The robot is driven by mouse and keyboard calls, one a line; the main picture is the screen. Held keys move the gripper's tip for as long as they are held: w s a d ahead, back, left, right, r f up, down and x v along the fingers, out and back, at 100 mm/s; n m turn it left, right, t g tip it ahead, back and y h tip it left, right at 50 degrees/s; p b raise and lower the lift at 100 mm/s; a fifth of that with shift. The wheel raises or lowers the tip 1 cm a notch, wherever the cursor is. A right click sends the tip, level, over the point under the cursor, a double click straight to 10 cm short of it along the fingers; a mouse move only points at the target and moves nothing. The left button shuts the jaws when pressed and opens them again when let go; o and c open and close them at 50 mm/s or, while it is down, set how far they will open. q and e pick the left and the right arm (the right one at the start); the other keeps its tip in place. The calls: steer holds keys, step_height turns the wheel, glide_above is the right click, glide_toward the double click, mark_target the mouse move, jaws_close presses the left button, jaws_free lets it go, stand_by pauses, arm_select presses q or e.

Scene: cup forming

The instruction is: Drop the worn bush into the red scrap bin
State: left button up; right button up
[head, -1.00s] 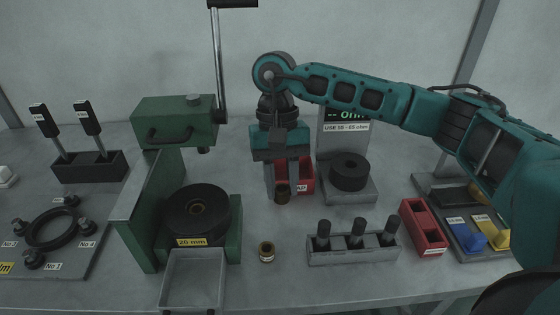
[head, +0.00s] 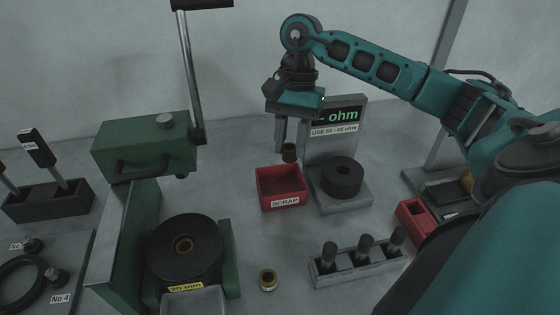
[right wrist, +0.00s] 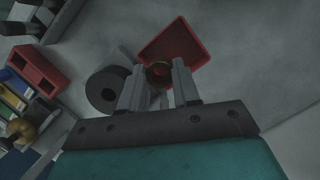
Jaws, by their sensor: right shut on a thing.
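The worn bush (head: 289,152), a small dark brown ring, is held between the fingertips of my right gripper (head: 290,145). The right wrist view also shows the bush (right wrist: 158,72) between the two fingers (right wrist: 160,85). The red scrap bin (head: 282,201), labelled SCRAP, stands on the bench just below the bush. In the right wrist view the bin (right wrist: 186,38) lies beyond the fingertips and the bush overlaps its near edge. The bush is above the bin, not touching it as far as I can see. My left gripper is not in view.
A meter stand (head: 336,150) with a black ring (head: 342,178) is right of the bin. A green press (head: 145,150) with a tall lever stands left. A grey rack (head: 360,265) holds several dark pegs.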

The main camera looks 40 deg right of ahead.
steer(key=shift+f, duration=0.75)
steer(key=shift+f+b, duration=0.2)
steer(key=shift+b, duration=0.15)
steer(key=o, duration=1.1)
arm_select(q)
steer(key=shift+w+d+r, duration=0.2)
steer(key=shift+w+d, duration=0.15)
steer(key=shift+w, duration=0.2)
steer(key=p, duration=0.1)
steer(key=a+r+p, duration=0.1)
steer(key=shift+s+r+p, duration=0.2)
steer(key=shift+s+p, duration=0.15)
arm_select(e)
steer(key=v, duration=1.3)
